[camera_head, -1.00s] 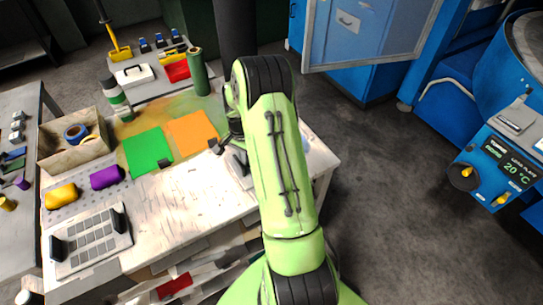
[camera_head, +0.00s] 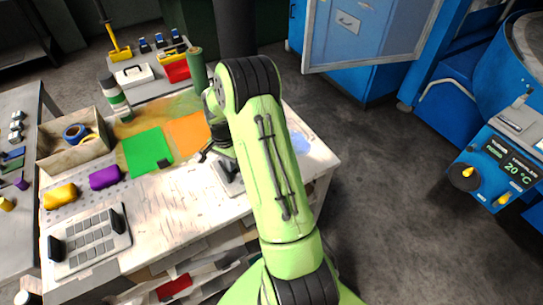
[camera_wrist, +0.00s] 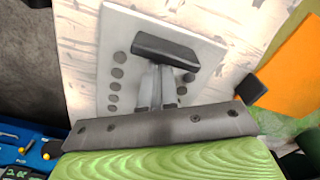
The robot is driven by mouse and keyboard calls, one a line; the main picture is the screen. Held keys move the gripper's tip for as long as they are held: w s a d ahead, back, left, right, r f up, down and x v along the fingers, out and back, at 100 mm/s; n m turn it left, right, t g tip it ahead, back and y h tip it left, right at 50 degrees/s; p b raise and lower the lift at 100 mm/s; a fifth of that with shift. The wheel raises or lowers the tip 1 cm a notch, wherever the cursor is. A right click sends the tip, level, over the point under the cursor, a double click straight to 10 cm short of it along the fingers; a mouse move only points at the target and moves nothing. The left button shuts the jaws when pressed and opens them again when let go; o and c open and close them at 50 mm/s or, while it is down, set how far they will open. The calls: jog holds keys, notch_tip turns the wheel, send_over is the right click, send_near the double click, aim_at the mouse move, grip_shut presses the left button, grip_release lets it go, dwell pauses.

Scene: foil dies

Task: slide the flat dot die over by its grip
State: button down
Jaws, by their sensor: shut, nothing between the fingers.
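The dot die is a flat, pale grey plate (camera_wrist: 118,42) with rows of darker grey dots and a black bar grip (camera_wrist: 165,50) standing on it. In the head view the die (camera_head: 231,187) lies on the white worn bench top, partly hidden by my arm. My gripper (camera_wrist: 165,72) is shut and empty. Its fingertips are right at the near side of the black grip in the wrist view; I cannot tell whether they touch it. In the head view my arm hides most of the fingers.
Bare bench lies left of the dot die.

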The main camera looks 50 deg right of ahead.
jog(key=shift+w+a+b, duration=0.15)
jog(key=shift+w+a, duration=0.5)
jog(key=shift+a, duration=1.55)
jog(key=shift+w+a+b, duration=0.15)
jog(key=shift+w+a, duration=0.5)
jog(key=shift+a, duration=1.55)
jog(key=shift+w+a+b, duration=0.15)
jog(key=shift+w+a, duration=0.5)
jog(key=shift+a, duration=1.55)
jog(key=shift+s+d, duration=0.2)
jog(key=shift+d, duration=0.55)
notch_tip(320, 180, up, 9)
jog(key=p, duration=0.6)
